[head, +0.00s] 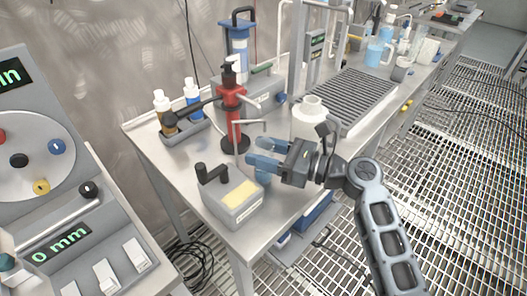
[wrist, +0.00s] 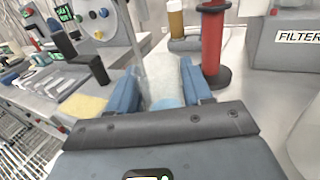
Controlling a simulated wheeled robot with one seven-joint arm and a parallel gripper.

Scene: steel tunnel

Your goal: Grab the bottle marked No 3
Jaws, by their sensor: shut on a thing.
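My gripper (head: 262,157) is over the near part of the steel bench. Its two blue fingers are shut on a translucent bottle with blue liquid (wrist: 164,80), which stands between them in the wrist view. In the head view only a bluish part of the bottle (head: 263,177) shows below the fingers. No number on it can be read. An amber bottle (head: 162,112) and a blue bottle (head: 193,94), both with white caps, stand in a grey rack at the bench's back left. Their markings are not legible either.
A red column stand (head: 230,105) is just behind my gripper. A white jar (head: 309,118) and ribbed tray (head: 350,100) are to the right. Bare bench lies near the front edge.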

